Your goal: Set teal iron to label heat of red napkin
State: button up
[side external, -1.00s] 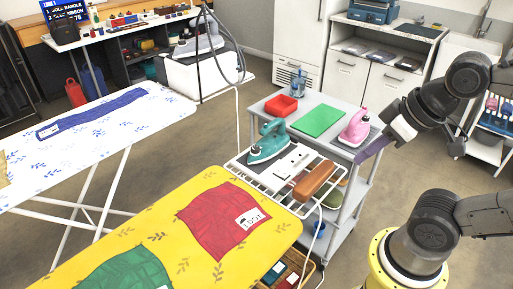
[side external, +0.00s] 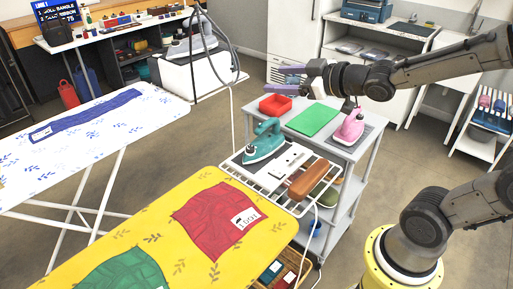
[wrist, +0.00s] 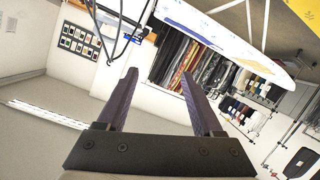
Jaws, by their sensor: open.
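The teal iron (side external: 264,143) stands on the white wire rack (side external: 236,161) at the end of the yellow ironing board (side external: 190,208). The red napkin (side external: 222,218) lies on that board, with a white label (side external: 246,217) on it whose marks are too small to read surely. My gripper (side external: 272,80) is open and empty, raised above the grey cart, above and behind the iron and apart from it. In the wrist view its two purple fingers (wrist: 158,98) are spread with nothing between them. The iron's dial cannot be made out.
A brown wooden block (side external: 314,180) lies on the rack. A green cloth (side external: 125,272) lies on the yellow board. A white board (side external: 90,140) stands left.

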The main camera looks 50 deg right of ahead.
jog(key=w+d+f+n+y, duration=0.1)
jog(key=w+f+y, duration=0.1)
jog(key=w+f, duration=0.3)
jog(key=m+g, duration=0.1)
jog(key=m, duration=0.2)
send_near(251, 147)
jog(key=shift+y, duration=0.3)
jog(key=x, duration=0.7)
jog(key=shift+w+d+f, duration=0.1)
jog(key=shift+w, duration=0.25)
grip_shut()
